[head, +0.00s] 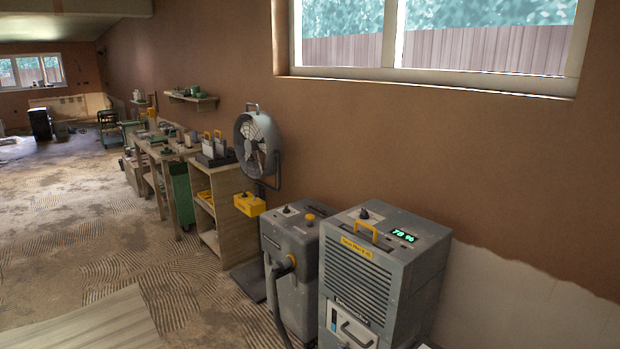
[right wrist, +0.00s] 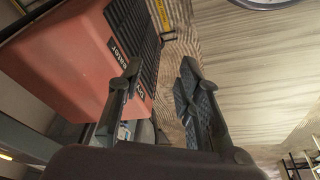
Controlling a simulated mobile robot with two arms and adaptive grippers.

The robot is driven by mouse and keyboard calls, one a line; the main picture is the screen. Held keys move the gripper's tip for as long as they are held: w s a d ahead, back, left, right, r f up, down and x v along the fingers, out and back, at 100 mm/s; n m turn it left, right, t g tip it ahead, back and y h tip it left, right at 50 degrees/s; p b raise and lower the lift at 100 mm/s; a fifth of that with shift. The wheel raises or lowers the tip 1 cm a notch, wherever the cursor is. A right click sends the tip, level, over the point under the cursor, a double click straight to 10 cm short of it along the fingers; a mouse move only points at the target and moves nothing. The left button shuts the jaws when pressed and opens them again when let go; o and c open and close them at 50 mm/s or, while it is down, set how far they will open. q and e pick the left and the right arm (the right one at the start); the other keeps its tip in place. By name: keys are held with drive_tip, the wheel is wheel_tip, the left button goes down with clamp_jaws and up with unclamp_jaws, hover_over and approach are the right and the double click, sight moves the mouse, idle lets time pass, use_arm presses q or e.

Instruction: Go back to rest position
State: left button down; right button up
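My right gripper (right wrist: 161,70) shows in the right wrist view with its two dark fingers apart. It is open, and nothing is between the fingertips except floor seen beyond. A red machine box (right wrist: 60,55) with a black ribbed panel is just left of the fingers; I cannot tell whether they touch it. No arm or gripper of mine shows in the head view, and my left gripper is not in any view.
A grey dehumidifier (head: 385,270) and a grey vacuum-like machine (head: 290,250) with a hose stand along the wall. Beyond them are a round fan (head: 257,145), a wooden shelf unit (head: 207,215) and a workbench (head: 155,150). The combed floor (head: 110,235) at left is mostly clear.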

drive_tip(key=s+d+f+g, duration=0.1)
drive_tip(key=s+f, duration=0.4)
drive_tip(key=f, duration=0.7)
drive_tip(key=s+d+f, duration=0.1)
drive_tip(key=s+f, duration=0.5)
drive_tip(key=f, duration=0.6)
drive_tip(key=s+d+f+g, duration=0.1)
drive_tip(key=s+f, duration=0.4)
drive_tip(key=s, duration=0.4)
drive_tip(key=shift+d+f, duration=0.15)
drive_tip(key=shift+w, duration=0.1)
